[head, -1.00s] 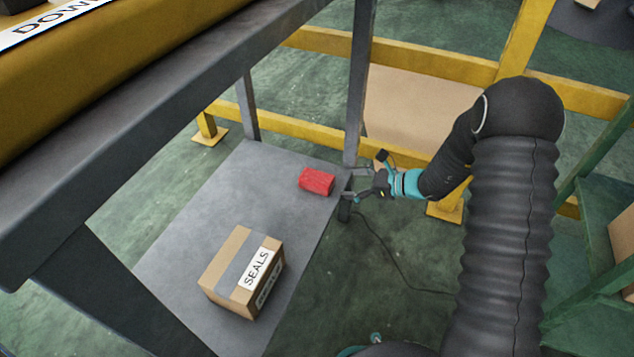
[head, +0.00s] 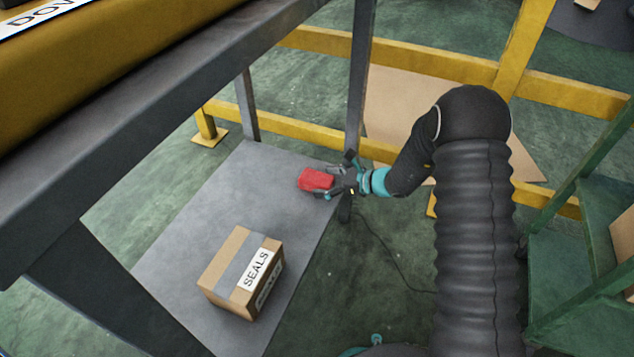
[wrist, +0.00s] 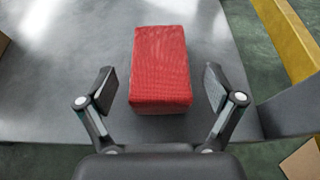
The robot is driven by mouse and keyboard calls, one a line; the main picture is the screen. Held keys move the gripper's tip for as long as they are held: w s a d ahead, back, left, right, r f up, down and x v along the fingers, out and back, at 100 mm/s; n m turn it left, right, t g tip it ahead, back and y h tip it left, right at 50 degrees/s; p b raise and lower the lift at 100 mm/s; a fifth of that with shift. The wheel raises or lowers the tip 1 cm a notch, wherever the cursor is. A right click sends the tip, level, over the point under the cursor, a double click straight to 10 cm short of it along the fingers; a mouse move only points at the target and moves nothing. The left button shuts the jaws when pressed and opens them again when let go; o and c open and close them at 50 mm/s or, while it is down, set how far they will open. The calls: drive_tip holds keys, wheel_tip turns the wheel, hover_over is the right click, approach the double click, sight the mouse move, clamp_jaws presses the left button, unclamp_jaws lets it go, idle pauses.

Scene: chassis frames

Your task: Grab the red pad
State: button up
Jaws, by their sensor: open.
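The red pad (head: 315,179) is a small red block lying on the grey lower shelf (head: 190,200), near its right edge. In the wrist view the red pad (wrist: 160,68) sits upright in the picture, centred ahead of my gripper. My gripper (head: 330,183) is open, with one finger on each side of the pad's near end. In the wrist view my gripper (wrist: 160,90) shows a gap between each finger and the pad. Nothing is held.
A cardboard box labelled SEALS (head: 231,262) stands on the shelf's near part. A dark table leg (head: 358,90) rises just behind my gripper. The dark upper tabletop edge (head: 170,105) overhangs the shelf. Yellow rails (head: 430,60) run behind.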

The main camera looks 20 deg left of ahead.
drive_tip(key=c, duration=1.2)
drive_tip(key=shift+c, duration=0.2)
drive_tip(key=shift+r, duration=0.1)
